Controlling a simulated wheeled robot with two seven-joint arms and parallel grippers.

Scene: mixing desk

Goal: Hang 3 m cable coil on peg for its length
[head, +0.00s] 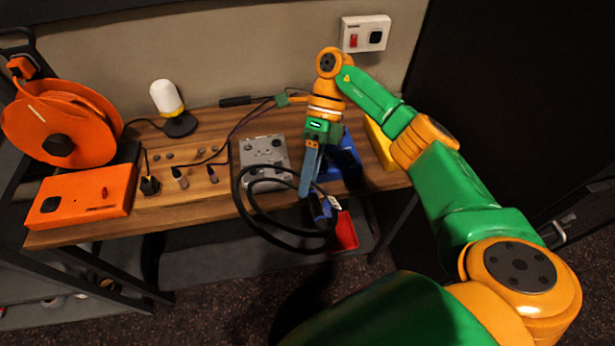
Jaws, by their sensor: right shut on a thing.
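A black cable coil (262,222) hangs in loose loops in front of the desk's front edge, with a blue connector (324,208) at its right side. My right gripper (308,184) points down over the front of the desk, and its blue fingers are shut on the coil. The exact grip spot is hidden by the fingers. No length marking can be read on the coil. I cannot make out a peg. My left gripper is not in view.
On the wooden desk (225,205) stand a grey mixer box (262,152), an orange box (85,198), an orange cable reel (90,110) and a white lamp (166,97). Blue (347,160), yellow (378,140) and red (345,232) bins are at the right. A switch plate (365,34) is on the wall.

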